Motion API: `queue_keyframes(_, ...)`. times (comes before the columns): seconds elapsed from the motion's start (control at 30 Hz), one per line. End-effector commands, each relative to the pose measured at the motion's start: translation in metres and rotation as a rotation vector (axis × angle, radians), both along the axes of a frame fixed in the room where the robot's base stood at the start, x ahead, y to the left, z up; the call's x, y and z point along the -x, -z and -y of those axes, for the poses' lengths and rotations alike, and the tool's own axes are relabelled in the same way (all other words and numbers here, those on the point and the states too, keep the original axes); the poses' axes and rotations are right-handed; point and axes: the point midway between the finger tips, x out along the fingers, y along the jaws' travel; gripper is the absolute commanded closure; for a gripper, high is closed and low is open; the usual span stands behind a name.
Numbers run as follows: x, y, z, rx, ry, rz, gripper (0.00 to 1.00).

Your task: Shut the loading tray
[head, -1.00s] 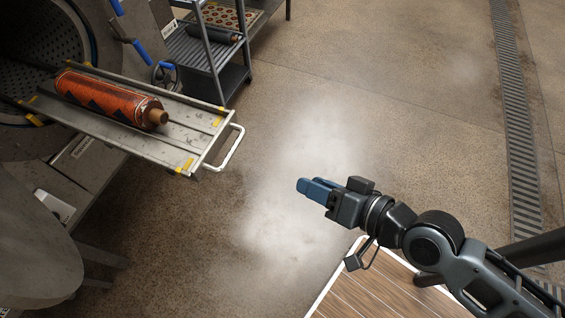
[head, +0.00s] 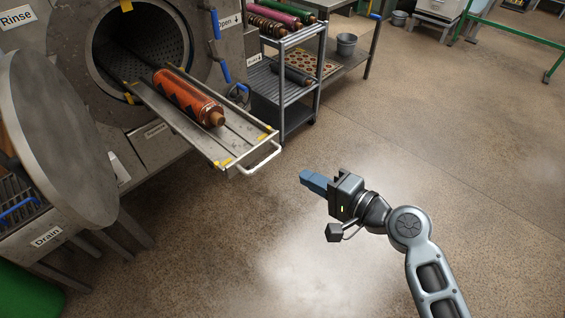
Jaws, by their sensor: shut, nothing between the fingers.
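The loading tray (head: 228,152) is a long grey metal slide with yellow corner marks. It sticks out of the round drum opening (head: 118,48) of the machine, down and to the right. A rolled orange and black rug (head: 185,97) lies lengthwise on it. A white loop handle (head: 263,161) is at the tray's outer end. My gripper (head: 306,178) has blue fingers that are shut and empty. It is to the right of the handle in the picture, apart from it, pointing left.
The round drum door (head: 52,140) hangs open at the left. A shelf rack (head: 290,95) with rolled rugs stands behind the tray, to its right. A bucket (head: 346,44) stands on a bench at the back. The floor around my gripper and to the right is clear.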

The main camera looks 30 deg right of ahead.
Motion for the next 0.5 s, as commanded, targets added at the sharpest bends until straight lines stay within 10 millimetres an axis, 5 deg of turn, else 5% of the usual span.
queue_keyframes(0.3,-0.057,0.011,-0.019,0.001,-0.001,0.0,1.0)
queue_keyframes(0.5,-0.077,0.017,-0.026,0.0,0.0,-0.001,1.0)
